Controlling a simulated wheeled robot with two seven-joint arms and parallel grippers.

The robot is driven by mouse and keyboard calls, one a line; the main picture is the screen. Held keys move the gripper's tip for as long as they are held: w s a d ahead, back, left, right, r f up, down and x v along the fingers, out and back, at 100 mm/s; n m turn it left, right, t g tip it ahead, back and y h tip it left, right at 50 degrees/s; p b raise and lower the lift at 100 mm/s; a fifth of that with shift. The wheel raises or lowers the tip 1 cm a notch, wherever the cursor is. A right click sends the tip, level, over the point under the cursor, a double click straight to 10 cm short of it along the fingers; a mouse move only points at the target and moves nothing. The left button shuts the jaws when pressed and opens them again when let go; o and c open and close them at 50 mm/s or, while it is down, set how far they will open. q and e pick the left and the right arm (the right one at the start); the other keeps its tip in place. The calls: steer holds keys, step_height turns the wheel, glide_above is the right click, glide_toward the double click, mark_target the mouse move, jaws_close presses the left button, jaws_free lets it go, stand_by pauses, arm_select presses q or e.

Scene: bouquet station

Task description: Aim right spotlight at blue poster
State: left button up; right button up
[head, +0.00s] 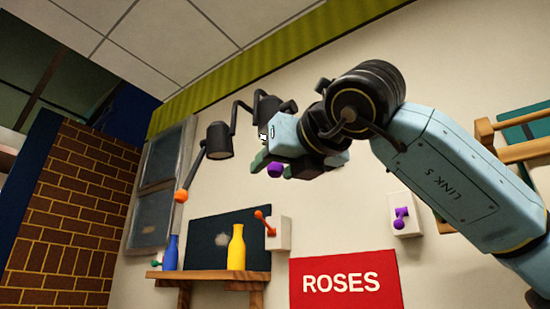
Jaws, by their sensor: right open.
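Two black spotlights hang on bent black arms high on the wall. The left spotlight (219,140) has a rod ending in an orange knob (181,196). The right spotlight (266,106) is partly hidden behind my right gripper (279,167). A purple knob (275,170) shows between the fingertips of my right gripper, which is open; I cannot tell whether they touch it. No poster that is clearly blue shows; a red poster (345,284) reading ROSES hangs low on the wall. My left gripper is not in view.
A wooden shelf (207,275) holds a blue bottle (171,253) and a yellow bottle (236,249) before a dark board (205,230). White wall boxes carry an orange lever (265,222) and a purple lever (400,218). A brick wall (65,215) stands left.

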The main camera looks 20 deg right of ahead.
steer(key=shift+w+a, duration=0.1)
steer(key=shift+w, duration=0.35)
steer(key=shift+c, duration=0.3)
